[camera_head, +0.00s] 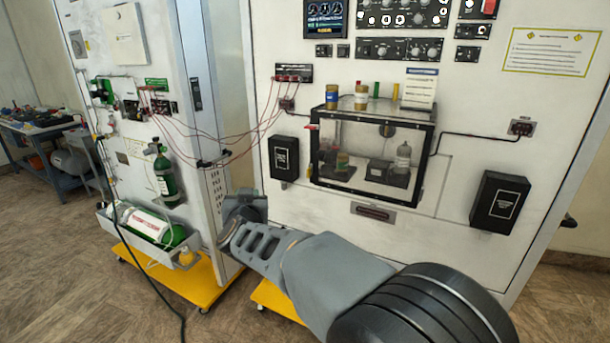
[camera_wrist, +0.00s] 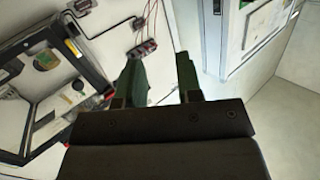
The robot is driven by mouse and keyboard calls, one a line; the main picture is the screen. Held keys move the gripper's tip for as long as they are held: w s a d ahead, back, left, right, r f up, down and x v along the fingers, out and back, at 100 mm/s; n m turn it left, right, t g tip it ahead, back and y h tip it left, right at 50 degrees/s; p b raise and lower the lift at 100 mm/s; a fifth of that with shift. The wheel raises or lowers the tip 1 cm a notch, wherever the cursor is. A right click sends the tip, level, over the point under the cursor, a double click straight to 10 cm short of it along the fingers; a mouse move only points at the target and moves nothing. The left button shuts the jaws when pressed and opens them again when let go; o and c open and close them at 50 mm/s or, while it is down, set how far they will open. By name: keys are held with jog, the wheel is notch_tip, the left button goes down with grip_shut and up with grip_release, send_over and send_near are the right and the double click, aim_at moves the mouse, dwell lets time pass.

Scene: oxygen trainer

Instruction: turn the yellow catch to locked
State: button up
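My gripper (camera_head: 243,203) is left of and below the chamber in the head view, in front of the gap between the two cabinets. In the wrist view my gripper's (camera_wrist: 158,62) two dark fingers stand apart with nothing between them.
Black boxes (camera_head: 284,158) (camera_head: 499,203) flank the chamber. Thin red leads (camera_head: 205,138) cross between the cabinets from a terminal strip (camera_head: 293,73). The left cabinet carries a green cylinder (camera_head: 164,175) and a tray with another cylinder (camera_head: 150,225). Yellow wheeled bases stick out below.

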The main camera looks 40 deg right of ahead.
aim_at(309, 171)
jog(key=s+d+m+g+h, duration=0.3)
jog(key=d+m+g+h, duration=0.3)
jog(key=d+h, duration=0.25)
jog(key=p+x, duration=0.1)
jog(key=x, duration=1.2)
jog(key=shift+s+g, duration=0.15)
jog(key=shift+g, duration=0.25)
jog(key=shift+d+f, duration=0.1)
grip_shut()
